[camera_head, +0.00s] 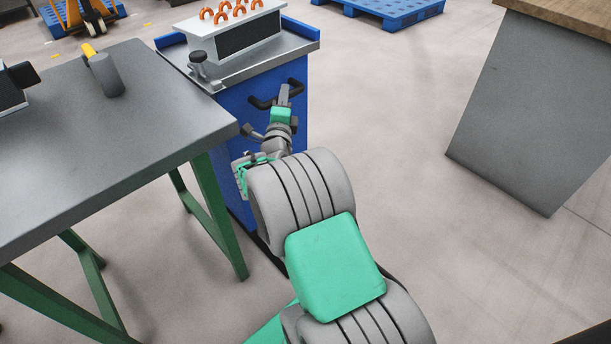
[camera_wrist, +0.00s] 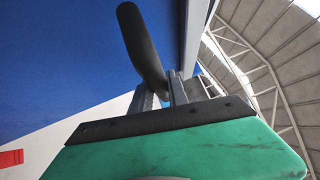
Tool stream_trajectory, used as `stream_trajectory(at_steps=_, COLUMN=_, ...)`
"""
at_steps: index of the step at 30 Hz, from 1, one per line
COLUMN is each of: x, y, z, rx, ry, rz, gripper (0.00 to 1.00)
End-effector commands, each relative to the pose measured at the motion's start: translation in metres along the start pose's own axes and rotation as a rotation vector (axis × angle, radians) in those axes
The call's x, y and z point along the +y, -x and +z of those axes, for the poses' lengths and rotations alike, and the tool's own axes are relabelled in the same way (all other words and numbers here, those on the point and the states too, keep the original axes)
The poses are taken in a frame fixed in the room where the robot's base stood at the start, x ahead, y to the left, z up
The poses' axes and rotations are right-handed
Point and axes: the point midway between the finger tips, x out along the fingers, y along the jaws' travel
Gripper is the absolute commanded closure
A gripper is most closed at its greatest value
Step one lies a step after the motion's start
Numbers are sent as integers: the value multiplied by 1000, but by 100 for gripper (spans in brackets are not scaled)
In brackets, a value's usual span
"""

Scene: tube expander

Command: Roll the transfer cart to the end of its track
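The transfer cart (camera_head: 236,132) is a blue cabinet with a grey metal top, standing beside the grey table. A black handle (camera_head: 262,103) sticks out from its near face; it also shows in the wrist view (camera_wrist: 140,45). My gripper (camera_head: 284,92) is at the right part of this handle. In the wrist view, the two fingers of my gripper (camera_wrist: 162,92) stand on either side of the handle bar, with no clear gap, and appear shut on it. Only a dark strip shows on the floor by the cart's base; the track's end cannot be made out.
A white box with orange loops (camera_head: 236,32) and a small dark-topped knob (camera_head: 198,62) sit on the cart. The grey table (camera_head: 70,150) with green legs stands close on the left. A wood-topped grey bench (camera_head: 530,100) stands right. Blue pallets (camera_head: 398,12) lie behind. Floor between is clear.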

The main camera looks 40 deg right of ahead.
Motion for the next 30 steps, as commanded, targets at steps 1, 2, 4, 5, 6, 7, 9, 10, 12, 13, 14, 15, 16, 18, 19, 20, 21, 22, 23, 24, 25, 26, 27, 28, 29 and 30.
stream_trajectory(at_steps=1, x=2, y=1, z=1, rx=-4, ry=0, rz=3, gripper=78)
stream_trajectory(at_steps=2, x=2, y=1, z=1, rx=-3, ry=0, rz=3, gripper=76)
stream_trajectory(at_steps=4, x=2, y=1, z=1, rx=-2, ry=0, rz=3, gripper=70)
stream_trajectory(at_steps=5, x=2, y=1, z=0, rx=-2, ry=0, rz=3, gripper=68)
stream_trajectory(at_steps=6, x=1, y=0, z=0, rx=-1, ry=1, rz=2, gripper=65)
stream_trajectory(at_steps=7, x=1, y=0, z=0, rx=0, ry=1, rz=2, gripper=62)
stream_trajectory(at_steps=9, x=1, y=0, z=-1, rx=1, ry=1, rz=2, gripper=59)
stream_trajectory(at_steps=10, x=1, y=0, z=-1, rx=1, ry=1, rz=2, gripper=59)
stream_trajectory(at_steps=12, x=1, y=0, z=-1, rx=1, ry=1, rz=1, gripper=59)
stream_trajectory(at_steps=13, x=1, y=0, z=-1, rx=1, ry=1, rz=1, gripper=59)
stream_trajectory(at_steps=14, x=1, y=0, z=-1, rx=1, ry=1, rz=1, gripper=59)
stream_trajectory(at_steps=15, x=1, y=0, z=-1, rx=1, ry=1, rz=1, gripper=59)
stream_trajectory(at_steps=16, x=1, y=1, z=-1, rx=1, ry=1, rz=1, gripper=59)
stream_trajectory(at_steps=18, x=2, y=4, z=0, rx=1, ry=1, rz=0, gripper=59)
stream_trajectory(at_steps=19, x=2, y=7, z=0, rx=0, ry=1, rz=1, gripper=59)
stream_trajectory(at_steps=20, x=3, y=10, z=0, rx=0, ry=1, rz=1, gripper=59)
stream_trajectory(at_steps=21, x=3, y=13, z=0, rx=-1, ry=1, rz=1, gripper=59)
stream_trajectory(at_steps=22, x=3, y=16, z=0, rx=-1, ry=1, rz=2, gripper=59)
stream_trajectory(at_steps=23, x=3, y=18, z=1, rx=-2, ry=0, rz=1, gripper=59)
stream_trajectory(at_steps=24, x=3, y=21, z=0, rx=-1, ry=0, rz=0, gripper=59)
stream_trajectory(at_steps=25, x=3, y=24, z=0, rx=-1, ry=1, rz=0, gripper=59)
stream_trajectory(at_steps=26, x=3, y=26, z=0, rx=-1, ry=0, rz=0, gripper=59)
stream_trajectory(at_steps=27, x=3, y=29, z=1, rx=-2, ry=0, rz=0, gripper=59)
stream_trajectory(at_steps=28, x=3, y=32, z=1, rx=-2, ry=0, rz=1, gripper=59)
stream_trajectory(at_steps=29, x=3, y=34, z=1, rx=-2, ry=0, rz=1, gripper=59)
stream_trajectory(at_steps=30, x=3, y=37, z=1, rx=-2, ry=1, rz=1, gripper=59)
